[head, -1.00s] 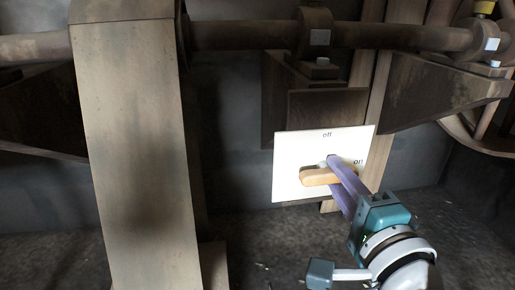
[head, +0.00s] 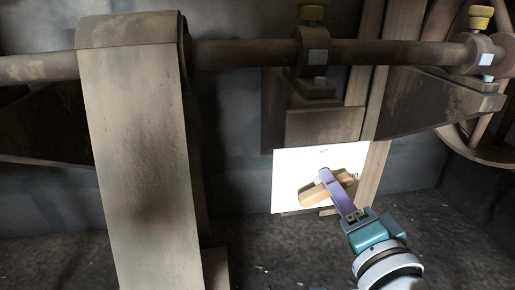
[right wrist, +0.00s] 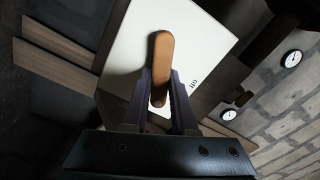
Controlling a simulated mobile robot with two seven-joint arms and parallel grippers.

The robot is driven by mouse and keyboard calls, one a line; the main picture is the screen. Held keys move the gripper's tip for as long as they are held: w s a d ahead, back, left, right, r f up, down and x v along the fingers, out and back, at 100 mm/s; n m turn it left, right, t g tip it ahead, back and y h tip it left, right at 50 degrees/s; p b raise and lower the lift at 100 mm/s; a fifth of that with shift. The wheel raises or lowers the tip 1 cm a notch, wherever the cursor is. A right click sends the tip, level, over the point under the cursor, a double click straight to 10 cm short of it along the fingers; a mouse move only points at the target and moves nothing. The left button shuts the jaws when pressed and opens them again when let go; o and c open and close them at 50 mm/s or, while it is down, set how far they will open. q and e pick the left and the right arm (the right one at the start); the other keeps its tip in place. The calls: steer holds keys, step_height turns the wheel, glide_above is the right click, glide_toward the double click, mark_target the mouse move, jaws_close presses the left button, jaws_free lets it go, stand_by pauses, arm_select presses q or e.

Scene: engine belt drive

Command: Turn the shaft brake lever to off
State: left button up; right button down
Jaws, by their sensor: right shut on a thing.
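The shaft brake lever (head: 312,197) is a rounded orange-tan bar on a white plate (head: 290,170). It is tilted in the head view, its right end higher and near the "on" mark. The "off" mark is at the plate's top. My right gripper (head: 325,177) comes from below right, its purple fingers at the lever. In the right wrist view the lever (right wrist: 162,48) sticks out beyond the fingertips, its near part between the two fingers (right wrist: 160,88), which are shut on it. The fingers partly hide the lever and plate in the head view. My left gripper is out of view.
A wide upright belt (head: 135,150) stands left of the plate. A rusty shaft (head: 245,52) in bearings runs across above it. A wooden post (head: 378,165) is right behind the plate. Round gauges (right wrist: 293,58) on a brick wall show in the right wrist view.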

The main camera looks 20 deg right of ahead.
steer(key=n, duration=0.1)
steer(key=n+p, duration=0.1)
steer(key=shift+a+r+n, duration=0.1)
steer(key=shift+r+n, duration=0.15)
steer(key=shift+n, duration=0.15)
steer(key=n+p, duration=0.1)
steer(key=n, duration=0.2)
steer(key=shift+a+n+p, duration=0.1)
steer(key=shift+n+p, duration=0.2)
steer(key=shift+p, duration=0.05)
steer(key=n+p, duration=0.1)
steer(key=n, duration=0.2)
steer(key=shift+a, duration=0.15)
steer(key=shift+w+a+n, duration=0.1)
steer(key=shift+a+n, duration=0.05)
steer(key=shift+n, duration=1.45)
steer(key=c, duration=0.7)
jaws_free()
